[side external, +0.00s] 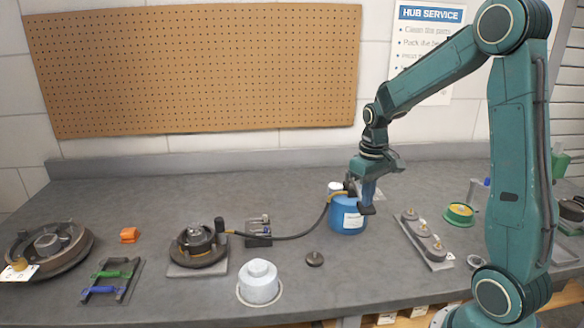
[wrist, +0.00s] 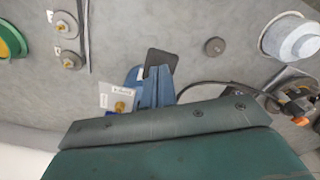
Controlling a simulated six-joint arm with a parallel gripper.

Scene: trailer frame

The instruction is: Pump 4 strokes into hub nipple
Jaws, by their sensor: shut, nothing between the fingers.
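A blue grease pump (side external: 347,222) with a white label and a pale top stands on the bench. A black hose (side external: 290,237) runs from its upper end left to the hub (side external: 200,240), ending by a dark upright fitting (side external: 220,226) at the hub's edge. The nipple itself is too small to make out. My gripper (side external: 367,208) is shut and empty, pointing down at the right side of the pump's top. I cannot tell whether it touches the pump. In the wrist view, the hose (wrist: 225,84) and hub (wrist: 296,98) show at right; the pump is mostly hidden.
A white cap (side external: 260,283) and small dark disc (side external: 314,259) lie in front. A tray of discs (side external: 425,240) and a green-rimmed ring (side external: 459,214) are right.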

